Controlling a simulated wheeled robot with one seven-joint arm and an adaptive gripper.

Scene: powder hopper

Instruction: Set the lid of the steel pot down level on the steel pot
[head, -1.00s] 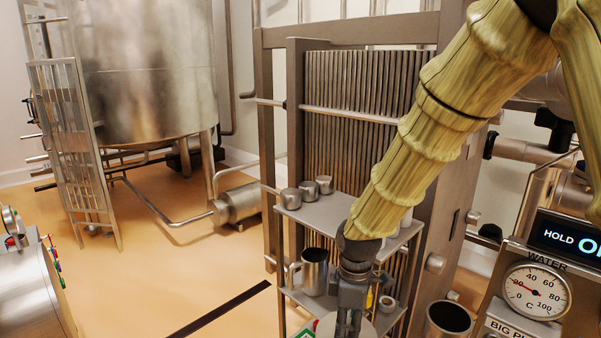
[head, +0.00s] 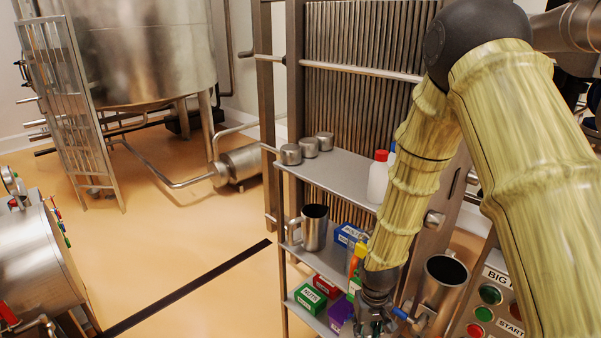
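My gripper (head: 375,322) is at the bottom edge of the head view, in front of the lower shelves. Its fingertips are cut off by the frame, so I cannot tell whether it is open or holds anything. An open steel vessel with a dark inside (head: 443,271) stands just right of the gripper and may be the steel pot. I cannot make out a lid on it or anywhere else in view.
A button panel (head: 492,300) is at right.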

